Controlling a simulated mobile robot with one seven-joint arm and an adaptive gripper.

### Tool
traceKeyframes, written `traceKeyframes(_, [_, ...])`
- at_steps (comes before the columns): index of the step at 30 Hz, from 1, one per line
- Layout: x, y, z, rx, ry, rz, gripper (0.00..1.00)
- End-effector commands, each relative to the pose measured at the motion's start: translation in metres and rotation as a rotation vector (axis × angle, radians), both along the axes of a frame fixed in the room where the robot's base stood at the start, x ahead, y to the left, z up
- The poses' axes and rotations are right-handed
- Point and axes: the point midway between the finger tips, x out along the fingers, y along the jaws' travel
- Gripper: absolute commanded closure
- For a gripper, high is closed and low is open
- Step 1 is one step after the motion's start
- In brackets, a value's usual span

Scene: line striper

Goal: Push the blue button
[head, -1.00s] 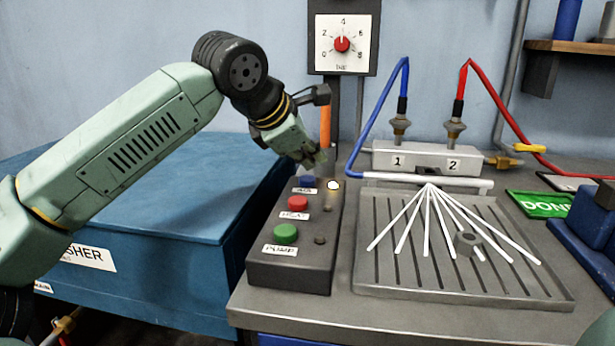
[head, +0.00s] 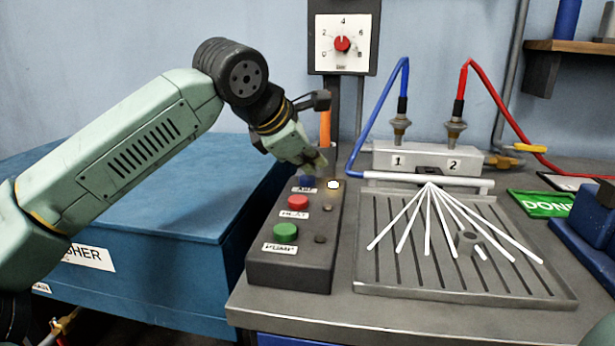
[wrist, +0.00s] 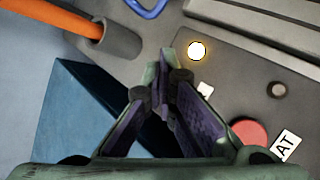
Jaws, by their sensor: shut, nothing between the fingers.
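The blue button (head: 307,181) is at the far end of a dark control box (head: 290,262), above a label that seems to read AIR. My gripper (head: 319,166) is shut and empty, pointing down over that far end, very close to the blue button. I cannot tell whether it touches the button. In the wrist view the shut fingers (wrist: 165,62) hide the blue button; only part of its white label (wrist: 205,89) shows beside them. A small lamp (head: 334,185) to the right of the blue button glows, and it also shows in the wrist view (wrist: 197,51).
Red (head: 298,202) and green (head: 285,233) buttons sit nearer on the box, their lamps dark. An orange post (head: 325,127) stands just behind my gripper. A slatted tray (head: 400,282) with white streaks is at right, a blue case (head: 190,210) at left.

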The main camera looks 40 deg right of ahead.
Motion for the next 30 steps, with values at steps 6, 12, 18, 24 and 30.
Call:
traceKeyframes(6, [0.000, 0.000, -0.003, 0.000, 0.000, 0.000, 1.00])
traceKeyframes(12, [0.000, 0.000, -0.006, 0.000, 0.000, 0.000, 1.00])
traceKeyframes(18, [0.000, 0.000, -0.008, 0.001, 0.000, 0.001, 1.00])
traceKeyframes(24, [0.000, 0.000, -0.005, 0.001, 0.000, 0.001, 1.00])
traceKeyframes(30, [0.000, 0.000, 0.006, 0.001, 0.000, 0.001, 1.00])
